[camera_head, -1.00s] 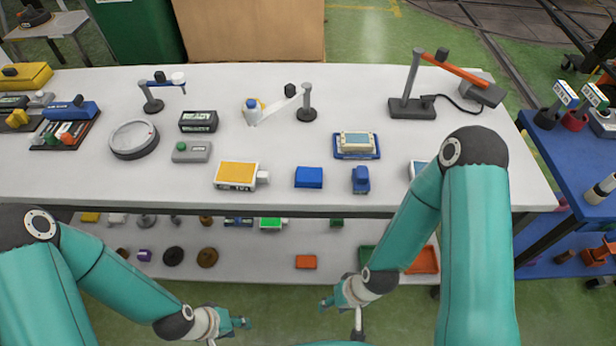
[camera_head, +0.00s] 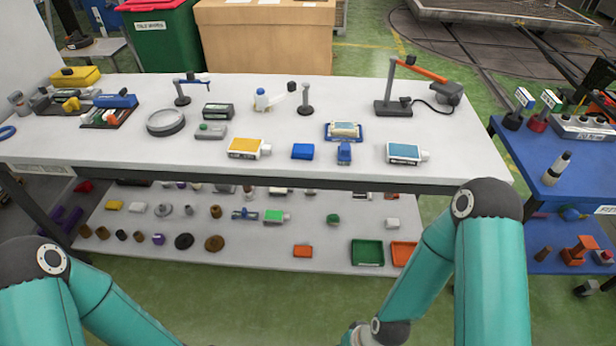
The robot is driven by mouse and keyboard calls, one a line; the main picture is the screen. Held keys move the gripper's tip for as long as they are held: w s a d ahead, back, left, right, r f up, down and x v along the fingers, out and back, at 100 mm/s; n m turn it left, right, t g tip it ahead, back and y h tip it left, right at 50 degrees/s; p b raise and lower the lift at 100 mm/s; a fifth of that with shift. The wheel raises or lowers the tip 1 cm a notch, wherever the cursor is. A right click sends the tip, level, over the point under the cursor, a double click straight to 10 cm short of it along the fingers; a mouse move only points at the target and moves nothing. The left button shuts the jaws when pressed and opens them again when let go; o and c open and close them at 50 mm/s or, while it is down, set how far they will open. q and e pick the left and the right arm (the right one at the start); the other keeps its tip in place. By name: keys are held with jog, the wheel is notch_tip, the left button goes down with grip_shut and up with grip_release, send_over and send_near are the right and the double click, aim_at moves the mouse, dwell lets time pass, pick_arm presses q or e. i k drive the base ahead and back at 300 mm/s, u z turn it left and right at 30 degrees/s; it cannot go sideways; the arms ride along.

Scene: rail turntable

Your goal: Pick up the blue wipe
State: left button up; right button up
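The blue wipe looks like the small flat blue block (camera_head: 303,151) near the front edge of the white table (camera_head: 200,172). It lies flat, between a white box with a yellow label (camera_head: 248,147) and a small upright blue item (camera_head: 344,153). Nothing covers it.
A box with a blue label (camera_head: 404,152) lies to the right. A blue tray (camera_head: 343,138) sits behind. The lower shelf (camera_head: 230,246) holds many small parts. The table front between the boxes has some bare room.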

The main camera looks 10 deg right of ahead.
aim_at(299, 151)
jog(key=z, duration=0.1)
jog(key=k, duration=0.2)
jog(key=u, duration=0.8)
jog(key=i, duration=1.25)
jog(key=z, duration=0.6)
